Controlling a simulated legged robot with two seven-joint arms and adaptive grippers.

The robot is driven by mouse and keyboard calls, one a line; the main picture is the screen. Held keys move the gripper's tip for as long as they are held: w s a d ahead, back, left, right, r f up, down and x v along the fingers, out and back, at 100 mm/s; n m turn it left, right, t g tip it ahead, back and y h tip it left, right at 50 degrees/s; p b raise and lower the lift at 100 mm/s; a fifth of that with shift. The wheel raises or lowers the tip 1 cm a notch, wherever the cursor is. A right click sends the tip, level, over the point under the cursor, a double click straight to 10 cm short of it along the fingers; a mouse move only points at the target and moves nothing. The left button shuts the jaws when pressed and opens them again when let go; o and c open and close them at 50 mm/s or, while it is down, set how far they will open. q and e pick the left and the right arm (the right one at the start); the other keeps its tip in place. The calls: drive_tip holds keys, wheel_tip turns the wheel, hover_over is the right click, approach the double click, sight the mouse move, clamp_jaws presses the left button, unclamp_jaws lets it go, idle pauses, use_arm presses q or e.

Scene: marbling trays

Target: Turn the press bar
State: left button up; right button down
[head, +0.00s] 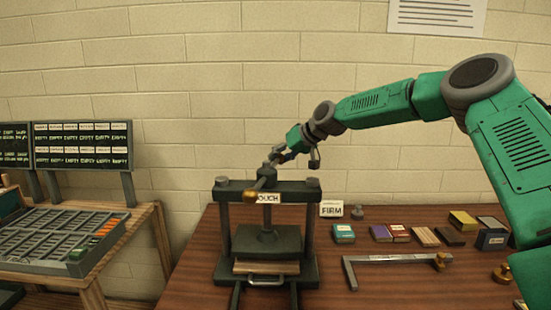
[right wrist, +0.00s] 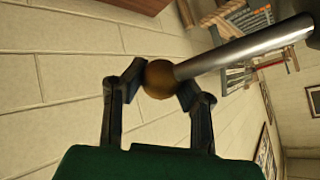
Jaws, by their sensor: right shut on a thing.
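The dark press (head: 309,225) stands on the wooden table, with its press bar (head: 265,178) across the top of the screw. The bar slants from a brass knob (head: 249,196) at the near left to the far right. My right gripper (head: 277,157) is at the bar's far end. In the right wrist view, the gripper (right wrist: 160,80) is shut on a round brass-brown knob (right wrist: 159,79), with the silver press bar (right wrist: 245,47) running off to the upper right. The near knob partly covers a label reading "OUCH" (head: 269,198). My left gripper is not in view.
A "FIRM" card (head: 331,209) stands right of the press. Several small coloured blocks, a metal angle piece (head: 395,258) and brass weights lie on the table (head: 400,290). A slotted tray (head: 60,238) and small boards (head: 83,145) stand left. A pale brick wall is behind.

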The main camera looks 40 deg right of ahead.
drive_tip(key=shift+w+r, duration=0.25)
drive_tip(key=shift+r, duration=0.2)
drive_tip(key=c, duration=1.2)
unclamp_jaws()
drive_tip(key=shift+f, duration=0.2)
drive_tip(key=shift+s, duration=0.1)
drive_tip(key=v, duration=1.1)
drive_tip(key=shift+s+d+r, duration=0.2)
drive_tip(key=shift+s+d, duration=0.05)
drive_tip(key=shift+s, duration=0.1)
